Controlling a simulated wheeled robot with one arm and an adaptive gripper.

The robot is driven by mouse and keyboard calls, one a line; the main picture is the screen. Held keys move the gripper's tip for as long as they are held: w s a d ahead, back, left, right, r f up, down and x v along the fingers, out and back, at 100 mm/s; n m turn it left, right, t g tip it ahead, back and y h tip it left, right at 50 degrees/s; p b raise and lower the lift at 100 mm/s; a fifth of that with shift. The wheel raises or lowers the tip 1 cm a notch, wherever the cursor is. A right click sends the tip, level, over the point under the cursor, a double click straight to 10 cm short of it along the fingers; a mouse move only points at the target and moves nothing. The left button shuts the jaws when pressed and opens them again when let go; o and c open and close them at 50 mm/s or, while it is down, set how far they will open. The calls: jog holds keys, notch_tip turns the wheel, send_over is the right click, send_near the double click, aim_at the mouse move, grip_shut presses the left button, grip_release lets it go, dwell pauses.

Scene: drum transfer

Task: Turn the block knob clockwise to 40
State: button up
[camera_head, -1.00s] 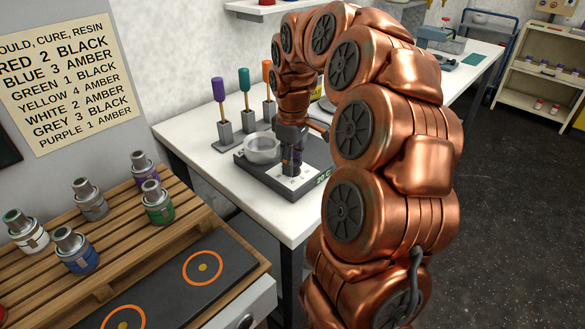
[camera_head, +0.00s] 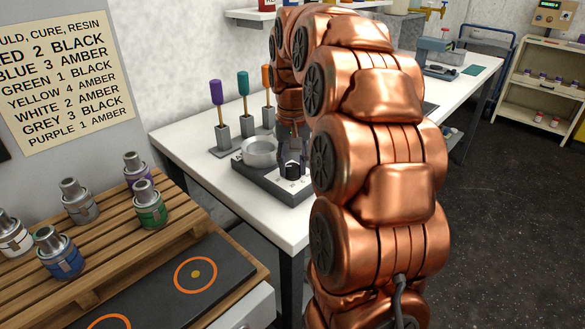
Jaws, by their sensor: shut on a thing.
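The block (camera_head: 257,179) is a low dark slab with a pale top panel, on the white bench. A silver round pot (camera_head: 259,152) sits on its left part. The black block knob (camera_head: 292,171) stands on the panel near the right end. My gripper (camera_head: 291,162) reaches down over the panel with its fingers shut on the knob. My copper arm hides the right end of the block and any reading there. The scale marks around the knob are too small to read.
Purple, teal and orange-handled tools (camera_head: 216,95) stand in holders behind the block on the white bench (camera_head: 190,142). Several paint cans (camera_head: 148,205) stand on a wooden pallet (camera_head: 200,216) at left. Open dark floor (camera_head: 500,220) lies to the right.

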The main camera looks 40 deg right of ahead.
aim_at(292, 166)
jog(key=m, duration=0.5)
jog(key=shift+m, duration=2.3)
jog(key=o, duration=1.2)
jog(key=shift+c, duration=0.2)
jog(key=shift+r, duration=0.1)
jog(key=shift+r, duration=3.65)
